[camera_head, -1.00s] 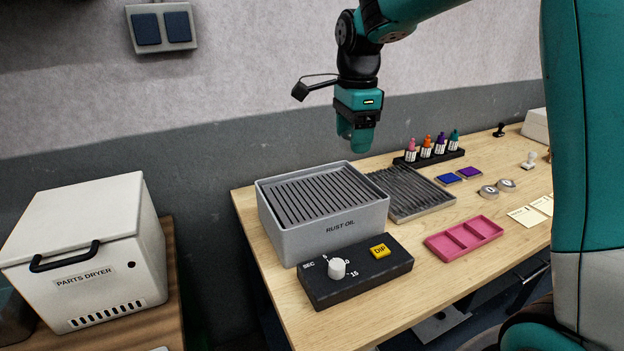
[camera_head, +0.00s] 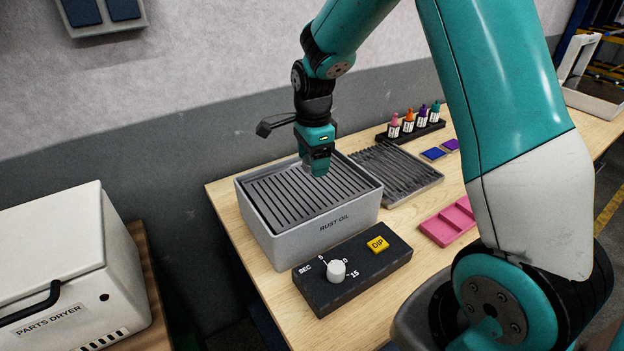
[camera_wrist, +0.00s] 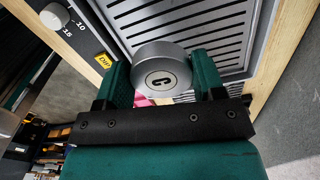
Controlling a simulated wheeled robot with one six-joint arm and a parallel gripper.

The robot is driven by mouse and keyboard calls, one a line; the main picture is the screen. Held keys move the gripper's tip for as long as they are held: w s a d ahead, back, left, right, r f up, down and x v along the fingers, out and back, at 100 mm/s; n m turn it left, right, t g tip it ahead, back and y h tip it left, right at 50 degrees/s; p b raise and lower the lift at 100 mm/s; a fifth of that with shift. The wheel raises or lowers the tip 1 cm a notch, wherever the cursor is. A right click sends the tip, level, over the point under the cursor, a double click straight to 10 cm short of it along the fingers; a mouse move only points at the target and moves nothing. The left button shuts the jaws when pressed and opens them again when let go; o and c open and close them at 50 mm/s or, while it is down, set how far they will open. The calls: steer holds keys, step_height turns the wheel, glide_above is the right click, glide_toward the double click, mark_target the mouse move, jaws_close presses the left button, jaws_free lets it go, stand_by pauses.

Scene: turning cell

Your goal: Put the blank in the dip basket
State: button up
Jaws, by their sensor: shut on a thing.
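The blank is a round grey metal disc (camera_wrist: 162,72) marked with a "C" in the wrist view. My gripper (camera_head: 318,168) is shut on it, with a green finger on either side. In the head view my gripper is over the slatted dark grate (camera_head: 290,197) of the grey rust oil tank (camera_head: 335,232), which appears to be the dip basket. A small part of the blank shows beside the fingers in the head view. The wrist view shows the slats (camera_wrist: 190,25) behind the blank. I cannot tell whether the blank touches the grate.
A black control box (camera_head: 352,272) with a white knob and yellow DIP button stands before the tank. A ribbed drain tray (camera_head: 396,172), pink tray (camera_head: 447,223) and bottle rack (camera_head: 412,130) stand to the right. The parts dryer (camera_head: 60,260) is at left.

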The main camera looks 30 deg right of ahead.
mark_target(313, 194)
step_height(313, 194, down, 7)
steer(key=shift+f+p, duration=0.2)
steer(key=shift+p, duration=0.45)
steer(key=shift+f, duration=0.15)
steer(key=o, duration=1)
